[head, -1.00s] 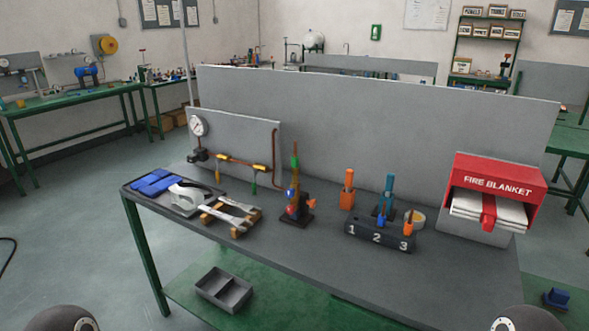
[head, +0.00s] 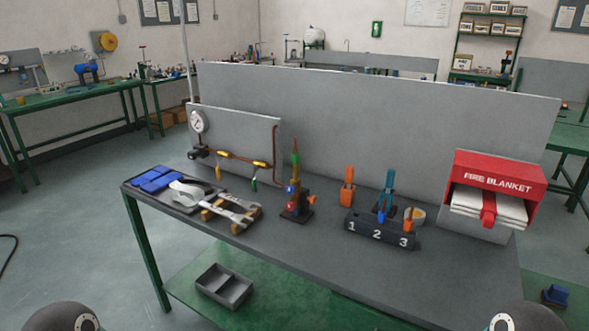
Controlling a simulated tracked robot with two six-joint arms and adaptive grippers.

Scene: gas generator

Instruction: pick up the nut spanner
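Two silver spanners (head: 233,209) lie side by side on a small wooden rack (head: 215,215) at the left part of the grey workbench (head: 300,262). The view is too small to tell which is the nut spanner. Neither gripper is in view. Only two dark rounded parts of my own arms show at the bottom left and bottom right edges, well apart from the spanners.
Left of the spanners is a tray (head: 133,190) with blue cloths (head: 157,179) and a white item. A burner-like stand (head: 297,200), a numbered black holder (head: 378,231) and a red fire blanket box (head: 497,178) stand to the right. The bench's front strip is clear.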

